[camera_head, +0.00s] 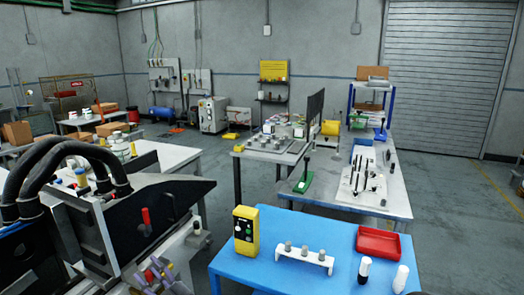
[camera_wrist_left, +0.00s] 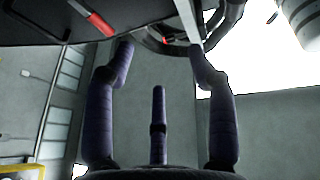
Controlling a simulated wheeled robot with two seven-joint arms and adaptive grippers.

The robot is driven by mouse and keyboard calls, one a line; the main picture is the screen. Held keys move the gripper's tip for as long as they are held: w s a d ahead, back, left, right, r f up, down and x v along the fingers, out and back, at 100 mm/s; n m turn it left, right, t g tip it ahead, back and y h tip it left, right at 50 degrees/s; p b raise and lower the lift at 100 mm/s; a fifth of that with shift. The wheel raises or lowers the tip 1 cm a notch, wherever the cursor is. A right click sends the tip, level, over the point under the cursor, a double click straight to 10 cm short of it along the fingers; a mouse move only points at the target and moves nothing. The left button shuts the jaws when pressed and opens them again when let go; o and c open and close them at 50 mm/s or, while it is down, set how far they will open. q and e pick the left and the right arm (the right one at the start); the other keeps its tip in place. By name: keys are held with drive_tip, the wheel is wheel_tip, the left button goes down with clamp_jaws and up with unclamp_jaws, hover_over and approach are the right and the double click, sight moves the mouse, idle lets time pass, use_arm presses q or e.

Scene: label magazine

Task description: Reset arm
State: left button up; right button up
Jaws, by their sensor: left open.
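My left gripper (camera_head: 165,275) shows low at the left in the head view, its purple fingers beside the machine (camera_head: 150,215) with black panels and thick black hoses. In the left wrist view the same gripper (camera_wrist_left: 160,60) has its fingers spread apart with nothing between them. The machine's dark underside and a red handle (camera_wrist_left: 92,17) show above the fingers there. I cannot tell whether the fingers touch the machine. My right gripper is not in view.
A blue table (camera_head: 235,270) at the front holds a yellow control box (camera_head: 245,232), a white stand (camera_head: 304,257) with grey knobs, a red tray (camera_head: 379,243) and two white-topped bottles. Grey workbenches (camera_head: 390,200) stand behind. Open floor lies at the right.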

use_arm(q)
drive_tip(key=w+d+f+m+t+h+p, duration=0.1)
drive_tip(key=w+d+f+m+h, duration=0.1)
drive_tip(key=f+m+h, duration=0.3)
drive_tip(key=w+d+f+t+h+p, duration=0.1)
drive_tip(key=w+d+f+h, duration=0.2)
drive_tip(key=f, duration=0.4)
drive_tip(key=s+d+f+m+g+h+p, duration=0.1)
drive_tip(key=s+d+f+h, duration=0.1)
drive_tip(key=f+h, duration=0.3)
drive_tip(key=s+d+f+m+g+h, duration=0.1)
drive_tip(key=s+d+f+h, duration=0.1)
drive_tip(key=f, duration=0.5)
drive_tip(key=s+d+f+m+g+h+p, duration=0.1)
drive_tip(key=s+d+f+g+h, duration=0.15)
drive_tip(key=s+f, duration=0.3)
drive_tip(key=s+d+f+g+h+p, duration=0.1)
drive_tip(key=s+d+f+g+h, duration=0.1)
drive_tip(key=s+d+f+g, duration=0.3)
drive_tip(key=s+d+f+g+h, duration=0.1)
drive_tip(key=s+d+g, duration=0.1)
drive_tip(key=s, duration=0.7)
drive_tip(key=s+d+f+m+g+h, duration=0.1)
drive_tip(key=s+d+g+h, duration=0.1)
drive_tip(key=s, duration=0.7)
drive_tip(key=shift+s+d+p, duration=0.15)
drive_tip(key=shift+d+p, duration=0.2)
drive_tip(key=shift+p, duration=0.05)
drive_tip(key=shift+g, duration=0.25)
